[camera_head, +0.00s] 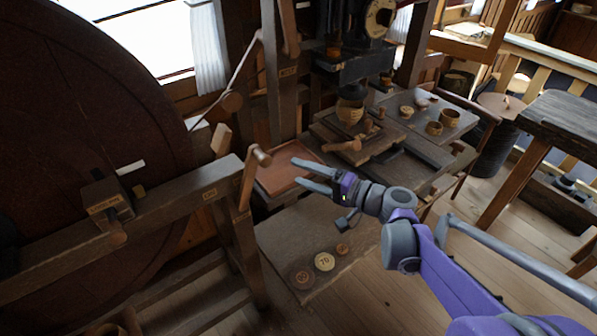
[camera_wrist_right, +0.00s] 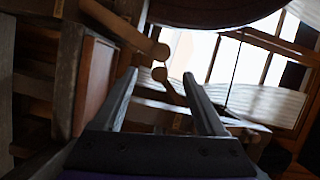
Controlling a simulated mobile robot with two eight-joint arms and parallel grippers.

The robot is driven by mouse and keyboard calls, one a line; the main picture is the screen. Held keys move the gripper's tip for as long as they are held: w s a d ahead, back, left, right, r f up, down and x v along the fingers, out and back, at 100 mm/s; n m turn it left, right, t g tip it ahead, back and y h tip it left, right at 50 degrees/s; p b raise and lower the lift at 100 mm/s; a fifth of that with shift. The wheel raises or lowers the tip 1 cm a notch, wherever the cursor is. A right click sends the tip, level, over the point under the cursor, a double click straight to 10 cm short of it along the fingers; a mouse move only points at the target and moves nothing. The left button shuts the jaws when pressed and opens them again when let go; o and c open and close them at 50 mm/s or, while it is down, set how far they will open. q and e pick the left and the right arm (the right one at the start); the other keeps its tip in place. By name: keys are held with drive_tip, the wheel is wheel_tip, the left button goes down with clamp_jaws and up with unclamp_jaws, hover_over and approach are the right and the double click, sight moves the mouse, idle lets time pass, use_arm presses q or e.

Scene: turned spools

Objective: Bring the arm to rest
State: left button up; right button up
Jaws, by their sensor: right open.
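My right gripper (camera_head: 300,171) is open and empty, in the middle of the head view. Its fingers point left, over or close to the reddish tray (camera_head: 280,178), toward the wooden handle lever (camera_head: 258,157) on the frame. In the right wrist view the two fingers (camera_wrist_right: 163,82) stand apart with nothing between them. Beyond their tips are round wooden handle ends (camera_wrist_right: 160,52). The purple right arm comes in from the lower right. My left gripper is not in view.
A large dark wheel (camera_head: 80,130) fills the left. A workbench (camera_head: 420,150) with small turned bowls (camera_head: 449,118) stands behind my gripper. Round discs (camera_head: 324,262) lie on the low board (camera_head: 300,240) in front. A dark table (camera_head: 570,120) stands at the right, with open floor before it.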

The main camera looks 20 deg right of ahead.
idle(0.3)
drive_tip(key=s+a+f+n+g+h, duration=0.4)
drive_tip(key=s+a+f+g, duration=0.3)
drive_tip(key=s, duration=0.5)
drive_tip(key=s+d+f+n+h, duration=0.2)
drive_tip(key=s+f+h, duration=0.1)
drive_tip(key=s, duration=0.3)
drive_tip(key=s+d+f+n+h+p, duration=0.1)
drive_tip(key=s+d+f+n+h, duration=0.1)
drive_tip(key=s, duration=0.4)
wheel_tip(320, 180, down, 2)
drive_tip(key=shift+d+f+g+h+p, duration=0.1)
drive_tip(key=shift+d+g+h+p, duration=0.25)
drive_tip(key=shift+d+h, duration=0.55)
